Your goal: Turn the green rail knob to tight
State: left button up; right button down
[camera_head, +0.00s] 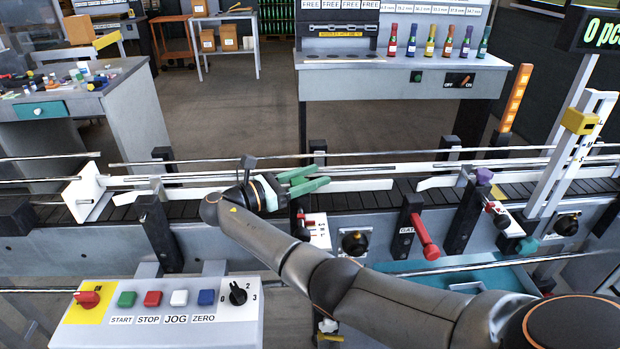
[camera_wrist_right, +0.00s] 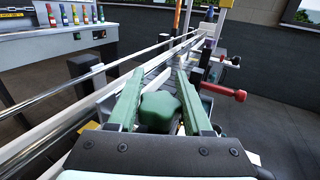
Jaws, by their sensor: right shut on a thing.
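The green rail knob (camera_wrist_right: 160,110) is a dark green lobed knob in the right wrist view. It sits between the two green fingers of my right gripper (camera_wrist_right: 158,75), close to the palm. In the head view my right gripper (camera_head: 322,177) reaches over the conveyor rail from the front, fingers pointing right. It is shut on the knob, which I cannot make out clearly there. Whether the knob is tight does not show. My left gripper is not in view.
The conveyor (camera_head: 400,192) with metal guide rails runs across the middle. A red-handled lever (camera_head: 428,245) and a purple knob (camera_head: 484,176) lie to the right. A button panel (camera_head: 160,318) stands front left. Coloured bottles (camera_head: 430,42) stand on a bench behind.

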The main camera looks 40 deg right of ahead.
jog(key=shift+s+m+g+y+b, duration=0.25)
jog(key=shift+m+g, duration=0.3)
jog(key=shift+g, duration=0.3)
jog(key=shift+s+m+g+y+b, duration=0.15)
jog(key=shift+m+g+b, duration=0.15)
jog(key=shift+m+g, duration=0.4)
jog(key=shift+w, duration=0.1)
jog(key=shift+c, duration=1.6)
grip_release()
